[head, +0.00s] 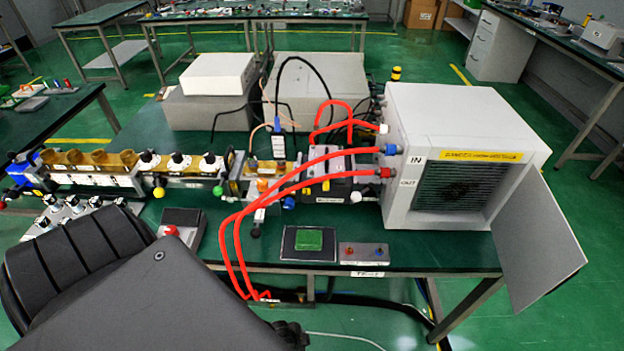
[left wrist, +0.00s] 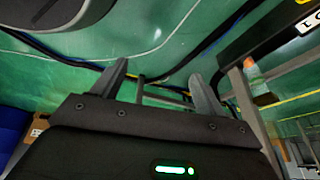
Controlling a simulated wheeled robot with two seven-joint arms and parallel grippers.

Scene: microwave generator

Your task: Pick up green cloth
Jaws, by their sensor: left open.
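A small green cloth (head: 308,240), folded into a square, lies on a black tray (head: 289,245) near the front edge of the green table. My left arm fills the lower left of the head view, and its gripper is mostly hidden there. In the left wrist view, my left gripper (left wrist: 158,72) is open, with two dark fingers apart and nothing between them. It points at the green floor, cables and table legs. The cloth does not show in that view. My right gripper is in neither view.
A white box with an open door (head: 540,245) stands right of the tray. Red hoses (head: 240,225) loop over the table's front edge. A grey control box (head: 363,254) sits beside the tray, and a box with a red button (head: 183,232) stands to the left.

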